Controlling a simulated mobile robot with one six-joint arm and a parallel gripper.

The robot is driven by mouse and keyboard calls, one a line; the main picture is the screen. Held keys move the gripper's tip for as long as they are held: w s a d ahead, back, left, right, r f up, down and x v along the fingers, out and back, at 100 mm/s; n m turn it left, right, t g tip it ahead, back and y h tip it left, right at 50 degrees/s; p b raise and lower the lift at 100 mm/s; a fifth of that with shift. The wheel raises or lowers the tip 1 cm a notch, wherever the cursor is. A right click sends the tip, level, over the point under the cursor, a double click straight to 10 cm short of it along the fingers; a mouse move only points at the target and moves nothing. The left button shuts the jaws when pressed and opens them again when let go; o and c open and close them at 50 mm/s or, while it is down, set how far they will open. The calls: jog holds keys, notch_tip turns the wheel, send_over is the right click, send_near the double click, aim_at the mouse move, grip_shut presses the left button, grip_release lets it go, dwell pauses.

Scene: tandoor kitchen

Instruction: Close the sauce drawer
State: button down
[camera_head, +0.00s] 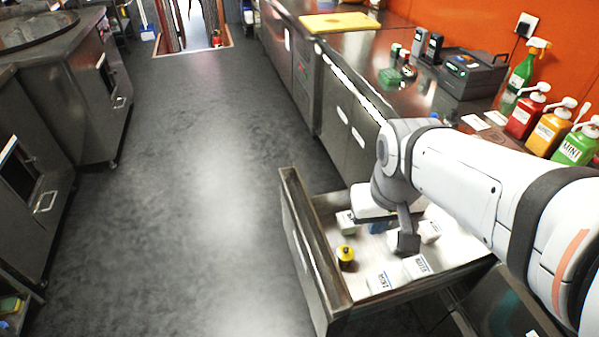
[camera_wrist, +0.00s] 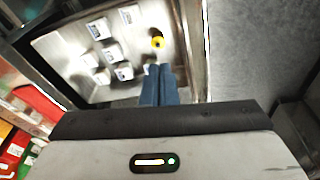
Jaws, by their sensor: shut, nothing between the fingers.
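The sauce drawer (camera_head: 312,262) is pulled out from the counter at the lower right of the head view, its front panel facing the aisle. In the wrist view the drawer (camera_wrist: 193,45) fills the upper middle. Inside are several small white labelled containers (camera_head: 416,267) and a yellow-and-black item (camera_head: 346,257). My gripper (camera_head: 378,228) is over the open drawer, behind its front panel, partly hidden by my own arm. Contact with the drawer cannot be told.
Red, orange and green pump bottles (camera_head: 548,130), a spray bottle (camera_head: 519,78) and a dark machine (camera_head: 472,72) stand on the counter. A yellow board (camera_head: 340,22) lies farther back. The grey aisle floor (camera_head: 190,180) left of the drawer is clear. Another counter (camera_head: 75,90) lines the left.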

jog(key=w+a+f+n+h+b, duration=0.45)
jog(key=a+f+n, duration=0.55)
jog(key=a+f, duration=0.25)
jog(key=w+a+f+n+h+b, duration=0.35)
jog(key=a+f+n+b, duration=0.25)
jog(key=a+f+n, duration=0.6)
jog(key=m+b, duration=0.1)
jog(key=m, duration=0.1)
send_near(304, 263)
notch_tip(304, 263, down, 4)
jog(key=d, duration=0.2)
jog(key=shift+w+d+f+b, duration=0.15)
jog(key=shift+w+d+b, duration=0.1)
jog(key=shift+d+b, duration=0.1)
jog(key=shift+w+d, duration=0.15)
jog(key=shift+d, duration=0.3)
jog(key=shift+d, duration=0.1)
